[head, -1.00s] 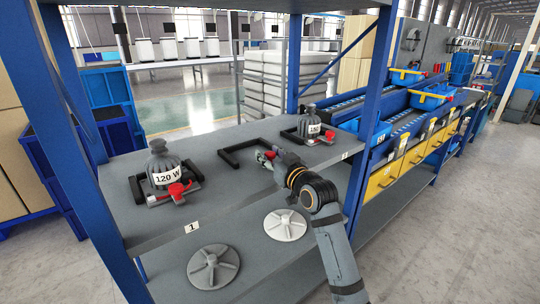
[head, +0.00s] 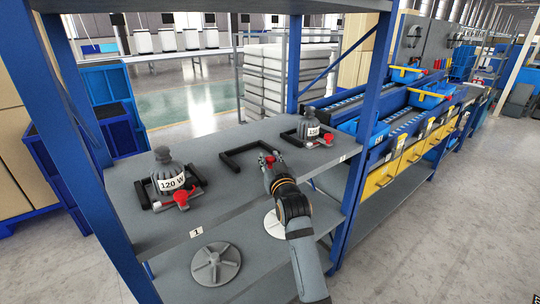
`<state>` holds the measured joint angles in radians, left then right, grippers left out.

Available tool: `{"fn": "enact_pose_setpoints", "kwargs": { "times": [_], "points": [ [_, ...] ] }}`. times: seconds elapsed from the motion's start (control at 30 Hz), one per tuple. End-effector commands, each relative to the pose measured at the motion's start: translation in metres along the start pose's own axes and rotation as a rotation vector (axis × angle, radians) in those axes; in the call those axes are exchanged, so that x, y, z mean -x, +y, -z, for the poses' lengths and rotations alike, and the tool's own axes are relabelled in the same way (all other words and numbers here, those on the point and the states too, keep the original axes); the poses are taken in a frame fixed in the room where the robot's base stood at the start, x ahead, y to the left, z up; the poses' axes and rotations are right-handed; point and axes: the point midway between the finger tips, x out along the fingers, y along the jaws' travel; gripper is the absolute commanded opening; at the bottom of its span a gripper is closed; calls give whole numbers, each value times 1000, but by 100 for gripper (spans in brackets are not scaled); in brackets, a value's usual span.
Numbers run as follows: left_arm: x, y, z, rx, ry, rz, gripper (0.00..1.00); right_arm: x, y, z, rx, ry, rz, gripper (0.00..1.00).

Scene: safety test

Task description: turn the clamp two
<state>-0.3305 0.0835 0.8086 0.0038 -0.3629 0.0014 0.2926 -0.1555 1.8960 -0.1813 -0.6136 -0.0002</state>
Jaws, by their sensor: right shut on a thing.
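The middle clamp has a black frame (head: 236,160) lying on the grey shelf, with nothing standing in it. Its red knob (head: 268,160) is at the frame's right front. My right gripper (head: 269,169) is at this knob and shut on it; the fingers hide part of the clamp. The left clamp has a red knob (head: 181,197) in front of a dark grey weight (head: 163,160) marked 120 W. The right clamp has a red knob (head: 328,138) beside another dark weight (head: 308,124). My left gripper is not in view.
The shelf (head: 235,195) has bare room between the left clamp and my right arm. Blue posts (head: 80,140) frame the rack. Grey spoked discs (head: 215,264) lie on the lower level. Yellow-fronted drawers (head: 380,178) and blue bins stand to the right.

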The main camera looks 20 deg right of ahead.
Motion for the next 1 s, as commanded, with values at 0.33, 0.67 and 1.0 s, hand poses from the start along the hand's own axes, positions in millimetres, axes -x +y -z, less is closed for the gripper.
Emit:
{"fn": "enact_pose_setpoints", "kwargs": {
  "times": [0.33,0.67,1.0],
  "points": [
    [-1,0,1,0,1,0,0,0,0,-1,1,0,0,45],
    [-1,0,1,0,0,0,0,0,0,0,1,1,1,52],
    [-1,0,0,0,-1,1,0,0,0,59,-1,5,1,52]
  ]
}}
